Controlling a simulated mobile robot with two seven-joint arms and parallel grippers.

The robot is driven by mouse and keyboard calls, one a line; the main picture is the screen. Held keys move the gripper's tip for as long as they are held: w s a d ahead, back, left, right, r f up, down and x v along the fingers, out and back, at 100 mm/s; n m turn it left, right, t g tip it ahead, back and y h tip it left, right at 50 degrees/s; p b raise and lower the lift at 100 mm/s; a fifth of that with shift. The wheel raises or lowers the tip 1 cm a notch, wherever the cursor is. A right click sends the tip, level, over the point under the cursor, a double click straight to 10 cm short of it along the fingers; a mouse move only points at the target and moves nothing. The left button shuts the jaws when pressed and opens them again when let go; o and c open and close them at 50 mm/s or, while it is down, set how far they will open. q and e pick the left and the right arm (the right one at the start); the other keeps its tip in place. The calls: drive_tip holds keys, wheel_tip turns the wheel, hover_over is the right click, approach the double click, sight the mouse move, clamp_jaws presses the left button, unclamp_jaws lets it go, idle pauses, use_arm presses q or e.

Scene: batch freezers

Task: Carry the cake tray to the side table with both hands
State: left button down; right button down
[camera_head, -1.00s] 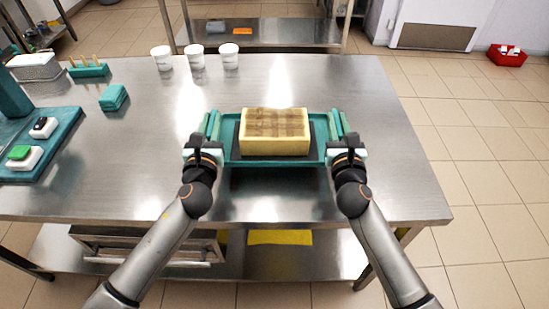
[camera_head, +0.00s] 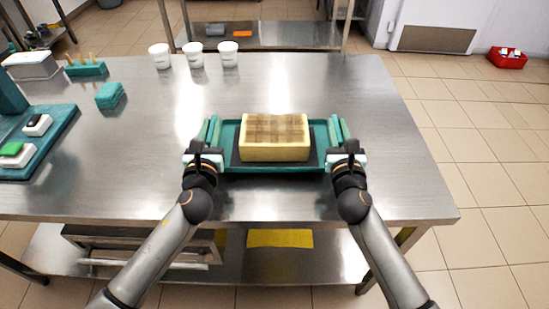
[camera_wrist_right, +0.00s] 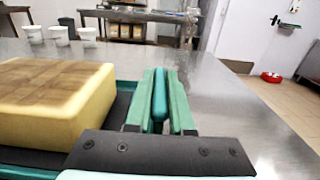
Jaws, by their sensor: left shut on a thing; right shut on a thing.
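The cake (camera_head: 274,138) is a yellow block with a browned, checkered top. It sits on a dark sheet in the teal tray (camera_head: 230,163), and it also shows in the right wrist view (camera_wrist_right: 50,100). My left gripper (camera_head: 210,135) is shut on the tray's left handle. My right gripper (camera_head: 340,134) is shut on the right handle, and the right wrist view shows its fingers (camera_wrist_right: 160,105) on either side of the teal handle bar. The tray looks level near the steel table's front edge. I cannot tell whether it touches the tabletop.
The steel table (camera_head: 310,85) holds white cups (camera_head: 196,55) at the back, a teal block stack (camera_head: 110,95) and a teal board (camera_head: 50,140) at left. Another steel table (camera_head: 280,35) stands behind. Tiled floor (camera_head: 480,140) is open at right, with a red bin (camera_head: 507,57).

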use_arm(q)
drive_tip(key=shift+f+b, duration=0.6)
drive_tip(key=shift+f, duration=0.05)
use_arm(e)
drive_tip(key=shift+f, duration=0.65)
use_arm(q)
drive_tip(key=c, duration=1.2)
unclamp_jaws()
drive_tip(key=shift+f, duration=0.1)
drive_tip(key=shift+c, duration=0.2)
use_arm(e)
drive_tip(key=c, duration=1.2)
unclamp_jaws()
drive_tip(key=shift+f, duration=0.1)
drive_tip(key=shift+c, duration=0.2)
use_arm(q)
drive_tip(key=o, duration=0.4)
use_arm(e)
drive_tip(key=o, duration=0.4)
use_arm(q)
drive_tip(key=shift+o, duration=0.2)
use_arm(e)
drive_tip(key=shift+o, duration=0.2)
use_arm(q)
drive_tip(key=s, duration=1.2)
use_arm(e)
drive_tip(key=shift+s, duration=0.6)
drive_tip(key=s, duration=1.1)
